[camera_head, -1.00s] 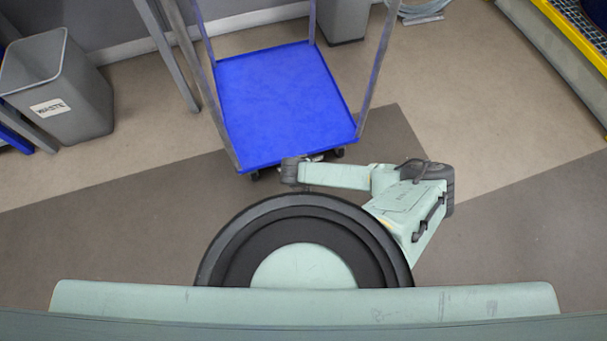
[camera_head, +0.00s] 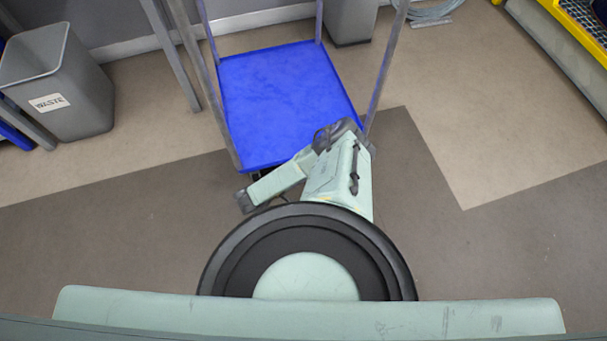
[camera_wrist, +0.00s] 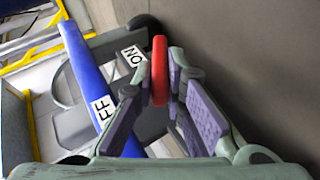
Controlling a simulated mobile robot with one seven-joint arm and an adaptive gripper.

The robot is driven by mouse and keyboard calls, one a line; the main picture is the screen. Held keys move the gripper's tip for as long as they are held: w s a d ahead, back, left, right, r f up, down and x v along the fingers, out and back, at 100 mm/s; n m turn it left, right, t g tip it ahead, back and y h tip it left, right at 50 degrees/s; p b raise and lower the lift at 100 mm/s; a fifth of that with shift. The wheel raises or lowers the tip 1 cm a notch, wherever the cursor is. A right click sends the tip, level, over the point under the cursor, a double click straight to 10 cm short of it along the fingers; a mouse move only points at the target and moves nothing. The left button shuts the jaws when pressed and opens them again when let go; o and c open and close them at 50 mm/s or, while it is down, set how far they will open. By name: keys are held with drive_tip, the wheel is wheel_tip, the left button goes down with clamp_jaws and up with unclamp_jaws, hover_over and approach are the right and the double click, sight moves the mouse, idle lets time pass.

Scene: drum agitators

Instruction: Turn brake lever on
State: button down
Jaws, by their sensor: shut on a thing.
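The red brake lever (camera_wrist: 159,72) stands in the upper middle of the wrist view. My gripper (camera_wrist: 163,70) has a finger on each side of it and is shut on it. A white label (camera_wrist: 133,58) with the letters O and N lies just left of the lever. A second label (camera_wrist: 103,108), with FF showing, lies lower left, partly covered by the left finger. The lever's lower part and mount are hidden behind the fingers. In the head view neither the lever nor my fingers can be made out.
A blue bar (camera_wrist: 84,70) runs close left of my fingers, with yellow-edged frames beyond. Plain floor lies at the right. In the head view a blue-decked cart (camera_head: 275,95) stands ahead, with a grey waste bin (camera_head: 60,85) at left. Floor at right is open.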

drive_tip(key=shift+h, duration=0.3)
idle(0.4)
drive_tip(key=c, duration=1.6)
unclamp_jaws()
drive_tip(key=shift+c, duration=0.2)
drive_tip(key=v, duration=0.7)
drive_tip(key=shift+s, duration=0.25)
drive_tip(key=shift+a, duration=0.1)
